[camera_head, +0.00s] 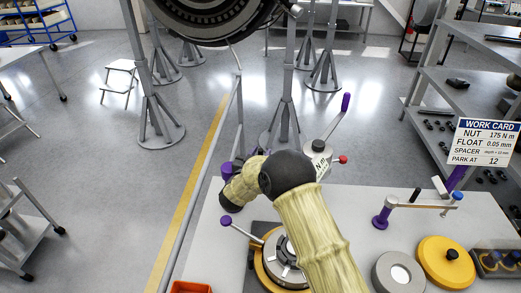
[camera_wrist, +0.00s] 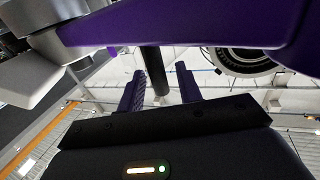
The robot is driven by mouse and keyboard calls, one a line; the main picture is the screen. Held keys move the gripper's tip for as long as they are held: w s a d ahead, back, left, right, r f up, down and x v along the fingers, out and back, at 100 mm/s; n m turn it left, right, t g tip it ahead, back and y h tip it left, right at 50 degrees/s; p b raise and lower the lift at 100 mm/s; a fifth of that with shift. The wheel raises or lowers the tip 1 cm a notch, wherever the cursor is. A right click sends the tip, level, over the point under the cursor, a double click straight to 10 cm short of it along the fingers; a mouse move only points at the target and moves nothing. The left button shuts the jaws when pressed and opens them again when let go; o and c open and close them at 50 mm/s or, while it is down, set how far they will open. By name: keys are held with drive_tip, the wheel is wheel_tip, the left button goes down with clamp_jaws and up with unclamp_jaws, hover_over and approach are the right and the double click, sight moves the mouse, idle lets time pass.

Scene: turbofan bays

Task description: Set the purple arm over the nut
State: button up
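A purple arm (camera_wrist: 200,28) crosses the top of the wrist view, close to the camera. A black post (camera_wrist: 155,72) hangs from it between the two fingers of my gripper (camera_wrist: 160,88). The fingers stand apart, with a gap showing on the right of the post. In the head view, my yellow-sleeved arm hides most of the gripper; purple parts (camera_head: 228,170) show beside it. A grey round fixture (camera_head: 282,266) with a yellow base sits on the bench, partly behind my arm. I cannot make out the nut. A purple-knobbed lever (camera_head: 226,221) reaches left from the fixture.
An N·m gauge (camera_head: 319,150) with a purple handle stands behind my arm. Right on the bench (camera_head: 345,200) are a purple-based stand (camera_head: 382,219), a grey disc (camera_head: 399,272), a yellow disc (camera_head: 446,262) and the work card (camera_head: 484,142). An orange bin (camera_head: 191,287) is at the front left.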

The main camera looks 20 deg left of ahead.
drive_tip(key=shift+w, duration=0.25)
clamp_jaws()
drive_tip(key=shift+d, duration=0.1)
